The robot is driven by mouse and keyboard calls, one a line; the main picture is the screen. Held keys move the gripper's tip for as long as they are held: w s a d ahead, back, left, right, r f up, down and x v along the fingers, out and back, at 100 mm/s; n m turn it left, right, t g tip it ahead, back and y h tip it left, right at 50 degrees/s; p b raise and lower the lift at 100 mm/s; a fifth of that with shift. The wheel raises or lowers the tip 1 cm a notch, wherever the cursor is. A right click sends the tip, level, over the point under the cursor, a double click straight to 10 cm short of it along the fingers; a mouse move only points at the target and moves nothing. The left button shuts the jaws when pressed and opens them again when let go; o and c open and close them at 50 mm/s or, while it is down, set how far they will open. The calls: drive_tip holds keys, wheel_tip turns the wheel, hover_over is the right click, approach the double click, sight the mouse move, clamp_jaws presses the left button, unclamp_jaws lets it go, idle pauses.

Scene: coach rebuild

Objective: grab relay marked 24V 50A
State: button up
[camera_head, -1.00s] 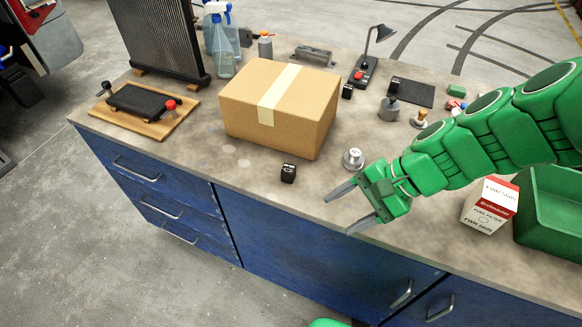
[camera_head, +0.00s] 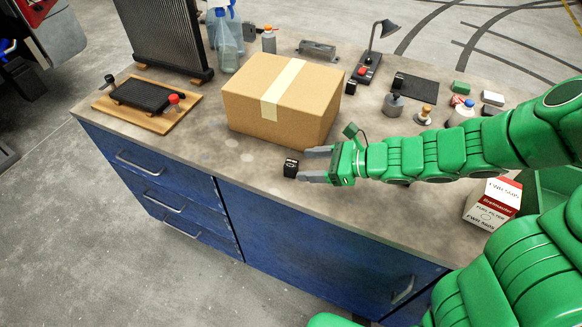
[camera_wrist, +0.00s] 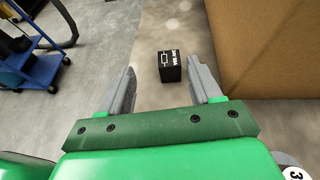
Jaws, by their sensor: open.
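A small black relay (camera_head: 290,168) stands on the workbench near its front edge, in front of the cardboard box. In the wrist view the relay (camera_wrist: 170,67) shows white print and a symbol on its face, too small to read surely. My gripper (camera_head: 306,165) is open and empty, its fingers pointing left at the relay. The relay sits just beyond the fingertips, between their lines. Two more small black blocks that look like relays stand farther back, one by the box (camera_head: 351,87) and one on a dark mat (camera_head: 398,80); their markings are unreadable.
The taped cardboard box (camera_head: 320,110) stands close behind my gripper and the relay. A fuel filter box (camera_head: 492,202) and a green bin (camera_head: 555,180) are at right. A wooden board (camera_head: 150,120) lies at left. The bench surface left of the relay is clear.

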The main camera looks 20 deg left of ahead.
sight(291, 163)
drive_tip(key=shift+w+a+f+m, duration=0.15)
drive_tip(key=shift+w+f+m, duration=0.1)
drive_tip(key=shift+f+m, duration=0.15)
drive_tip(key=shift+w+x, duration=0.15)
drive_tip(key=shift+x, duration=1.8)
drive_tip(key=shift+w+x, duration=0.2)
drive_tip(key=shift+x, duration=1.7)
drive_tip(key=shift+c, duration=0.3)
drive_tip(key=c, duration=1)
drive_tip(key=shift+r, duration=0.15)
